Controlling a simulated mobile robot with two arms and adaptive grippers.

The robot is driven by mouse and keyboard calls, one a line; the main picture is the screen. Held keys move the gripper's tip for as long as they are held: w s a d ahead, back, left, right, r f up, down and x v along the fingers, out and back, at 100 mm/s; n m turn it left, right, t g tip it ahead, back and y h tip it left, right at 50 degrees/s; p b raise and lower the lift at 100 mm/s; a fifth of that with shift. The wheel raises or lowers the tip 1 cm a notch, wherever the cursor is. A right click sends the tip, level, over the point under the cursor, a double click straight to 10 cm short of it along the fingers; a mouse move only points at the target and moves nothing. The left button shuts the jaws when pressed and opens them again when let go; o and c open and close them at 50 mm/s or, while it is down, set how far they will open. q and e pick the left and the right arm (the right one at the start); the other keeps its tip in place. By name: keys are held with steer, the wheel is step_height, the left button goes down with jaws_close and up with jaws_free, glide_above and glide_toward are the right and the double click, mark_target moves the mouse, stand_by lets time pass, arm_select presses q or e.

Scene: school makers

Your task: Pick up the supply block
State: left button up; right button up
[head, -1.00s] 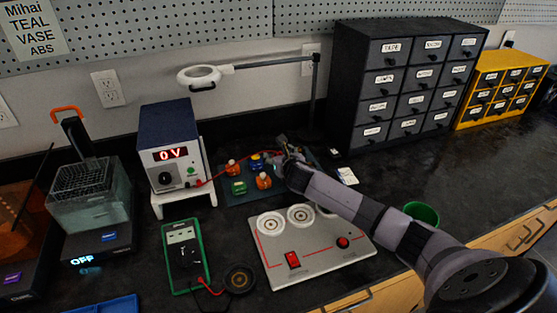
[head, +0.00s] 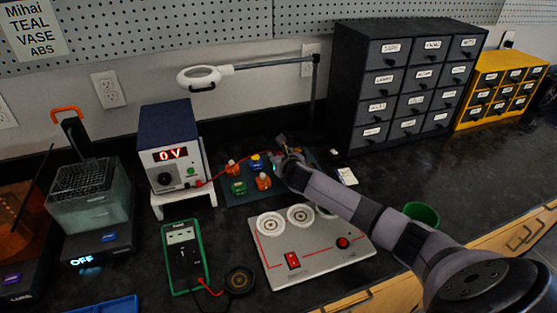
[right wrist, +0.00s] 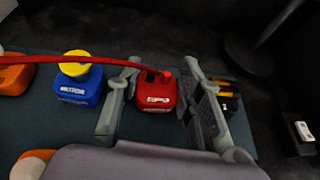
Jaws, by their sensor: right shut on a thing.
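The supply block is most likely the red block (right wrist: 156,96) in the right wrist view, though its label is too blurred to read surely. A red lead runs to its top. My right gripper (right wrist: 160,104) is shut on it, one finger on each side. In the head view my right gripper (head: 282,148) is over the right part of the dark teal mat (head: 220,199), and the red block is hidden behind it. I cannot tell whether the block is clear of the mat. My left gripper is not in view.
A blue block (right wrist: 80,88) with a yellow top stands close left of the gripper, and a black-and-yellow one (right wrist: 228,95) close right. The red lead reaches the power supply (head: 172,165). A grey panel (head: 315,255) lies in front; a lamp post (head: 314,95) stands behind.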

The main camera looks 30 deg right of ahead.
steer(key=shift+c, duration=0.7)
